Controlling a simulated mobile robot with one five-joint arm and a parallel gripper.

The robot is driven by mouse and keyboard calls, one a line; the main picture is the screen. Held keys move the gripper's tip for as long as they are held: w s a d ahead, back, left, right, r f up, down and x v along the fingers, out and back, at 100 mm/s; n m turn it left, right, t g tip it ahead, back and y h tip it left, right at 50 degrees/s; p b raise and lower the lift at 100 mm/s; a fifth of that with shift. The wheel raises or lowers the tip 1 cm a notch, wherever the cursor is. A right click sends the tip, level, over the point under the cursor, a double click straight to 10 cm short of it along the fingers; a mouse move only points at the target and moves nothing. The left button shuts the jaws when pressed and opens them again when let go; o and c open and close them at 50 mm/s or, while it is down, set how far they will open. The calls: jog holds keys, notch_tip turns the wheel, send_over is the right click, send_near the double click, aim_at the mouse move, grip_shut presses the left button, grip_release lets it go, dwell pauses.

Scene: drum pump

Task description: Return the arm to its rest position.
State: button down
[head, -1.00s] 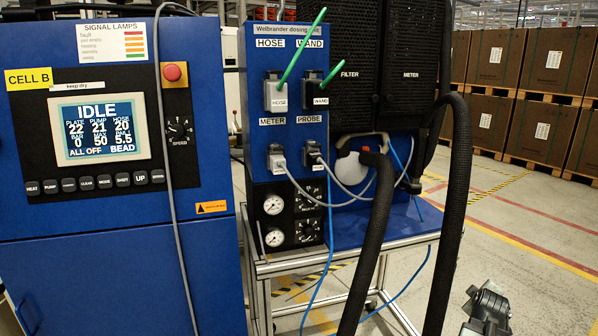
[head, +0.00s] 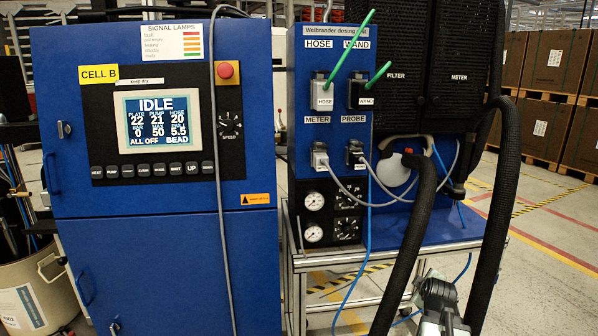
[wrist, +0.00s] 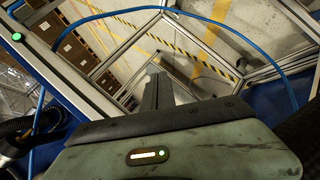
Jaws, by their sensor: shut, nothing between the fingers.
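My gripper (wrist: 157,92) shows in the wrist view as a dark narrow finger shape beyond the grey wrist housing. It is shut and empty. It points toward the aluminium frame of the cart and the floor behind it, apart from anything I can make out. In the head view, a grey part of my arm (head: 438,298) stands at the bottom right, in front of the cart and between two black hoses. My fingertips cannot be made out there.
The blue cell cabinet (head: 158,240) fills the left, its display reading IDLE. The dosing panel (head: 302,110) and aluminium-framed cart (head: 385,262) stand right of it. Black hoses (head: 408,250) hang close to my arm. A blue tube (wrist: 225,25) arcs across the wrist view. A bin (head: 38,295) stands lower left.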

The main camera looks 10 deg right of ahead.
jog(key=w+a+f+n+g+y, duration=0.1)
jog(key=w+a+f+y, duration=0.1)
jog(key=a, duration=0.7)
jog(key=w+a+f+y, duration=0.1)
jog(key=w+a, duration=0.1)
jog(key=a, duration=0.8)
jog(key=w+a+f+n+g+y, duration=0.1)
jog(key=w+a+f+y, duration=0.1)
jog(key=a, duration=0.7)
jog(key=s+a+f+m+g, duration=0.25)
jog(key=s+a, duration=0.25)
jog(key=a, duration=0.8)
jog(key=s+f+m+g, duration=0.2)
jog(key=s+m+g, duration=0.3)
jog(key=s, duration=0.3)
notch_tip(320, 180, up, 27)
jog(key=m+p, duration=0.1)
jog(key=p, duration=2.6)
jog(key=shift+s+d, duration=0.2)
jog(key=shift+d, duration=0.1)
jog(key=shift+f, duration=0.1)
